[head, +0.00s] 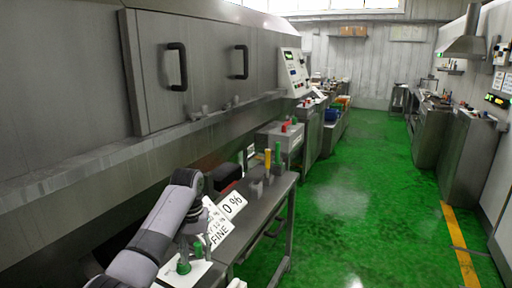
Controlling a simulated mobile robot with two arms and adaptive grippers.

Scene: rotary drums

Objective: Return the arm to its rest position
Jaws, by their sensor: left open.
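My left arm (150,235) comes in from the bottom left, bends at the wrist and reaches down over the near end of a metal table. My left gripper (188,246) is small in the picture, points down and is open. A green object (183,267) is just below it on a white sheet; I cannot tell whether they touch. White signs, one with "0 %" (233,205) and one with "FINE" (219,232), stand right beside the gripper. My right gripper is not in view.
The metal table (255,222) carries a yellow-topped item (268,162) and a green-topped item (278,153) at its far end. A large steel machine (60,90) with two handled doors fills the left. The green floor (345,195) is clear; steel benches (470,150) line the right.

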